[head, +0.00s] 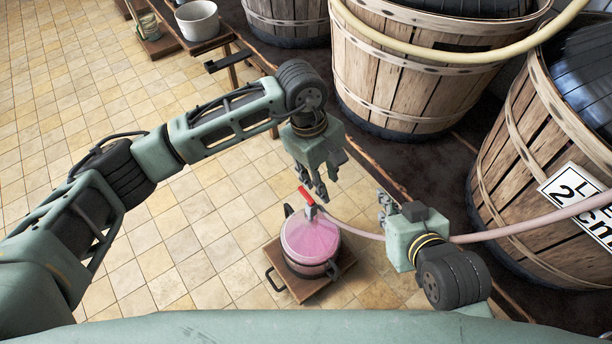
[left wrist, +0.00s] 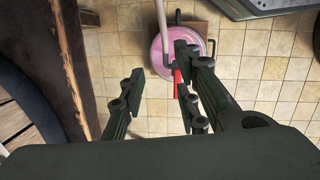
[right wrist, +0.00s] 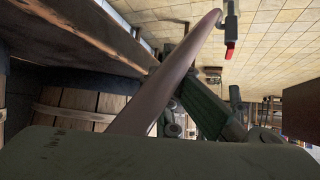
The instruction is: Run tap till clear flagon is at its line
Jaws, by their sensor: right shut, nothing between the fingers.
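The clear flagon (head: 308,246) stands on the floor on a small wooden board and looks pink inside. Its fill line and exact level cannot be made out. A red tap lever (head: 306,196) sits above its mouth, at the end of a pink hose (head: 362,234). My left gripper (head: 322,192) is open and empty just above and right of the lever. The left wrist view shows its fingers apart, with the red lever (left wrist: 176,84) beyond them beside the right finger. My right gripper (head: 384,207) is shut and empty, right of the flagon near the hose.
The wooden board (head: 300,289) under the flagon has dark handles. Large wooden tubs (head: 390,75) stand at the back and right, one with a white label (head: 582,205). A white bucket (head: 197,20) is at the back. The tiled floor at left is clear.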

